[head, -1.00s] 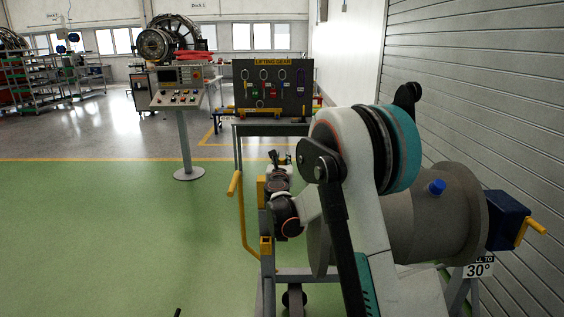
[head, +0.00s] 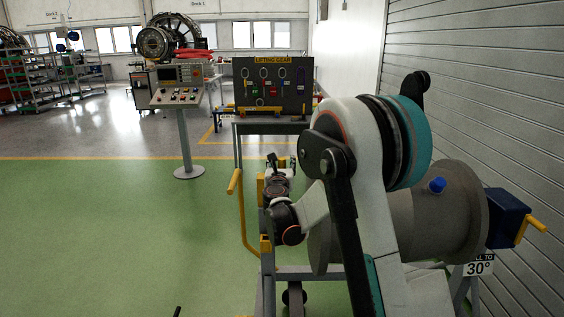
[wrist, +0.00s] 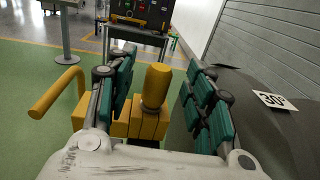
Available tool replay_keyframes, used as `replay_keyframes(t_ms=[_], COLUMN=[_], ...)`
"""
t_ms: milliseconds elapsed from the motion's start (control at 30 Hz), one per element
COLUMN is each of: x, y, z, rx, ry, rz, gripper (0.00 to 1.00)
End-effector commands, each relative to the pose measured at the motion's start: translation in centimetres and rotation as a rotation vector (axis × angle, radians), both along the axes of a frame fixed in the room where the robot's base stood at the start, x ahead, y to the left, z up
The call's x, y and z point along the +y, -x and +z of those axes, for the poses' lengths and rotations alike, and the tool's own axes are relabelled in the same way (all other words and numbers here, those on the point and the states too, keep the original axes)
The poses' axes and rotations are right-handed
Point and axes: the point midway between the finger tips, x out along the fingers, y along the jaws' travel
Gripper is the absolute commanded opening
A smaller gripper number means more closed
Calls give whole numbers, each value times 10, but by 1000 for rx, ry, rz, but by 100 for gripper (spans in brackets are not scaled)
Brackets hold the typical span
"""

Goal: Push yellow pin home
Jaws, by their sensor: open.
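The yellow pin (wrist: 156,84) stands up with a rounded knob top from a yellow block (wrist: 146,124) in the wrist view. My gripper (wrist: 160,68) is open, with teal-padded fingers on either side of the pin. A gap shows between each finger and the knob, so neither seems to touch it. The pin's lower end is hidden in the block. In the head view my gripper (head: 282,163) is small, above the left end of the stand, and the pin cannot be told clearly there.
A grey drum (head: 420,215) on a stand fills the right, with a "30°" sign (head: 479,267) and a blue box (head: 508,219) with a yellow crank handle. A yellow bar handle (head: 235,182) sticks out left. A console (head: 180,98) stands behind. Green floor at left is clear.

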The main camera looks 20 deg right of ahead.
Motion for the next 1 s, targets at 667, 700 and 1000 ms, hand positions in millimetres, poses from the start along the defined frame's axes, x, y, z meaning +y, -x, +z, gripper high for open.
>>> replay_keyframes(t_ms=[667, 700, 1000], x=[39, 39, 39], y=[78, 78, 78], z=[0, 0, 0], rx=[0, 0, 0], ry=[0, 0, 0], rz=[0, 0, 0], gripper=[48, 48, 48])
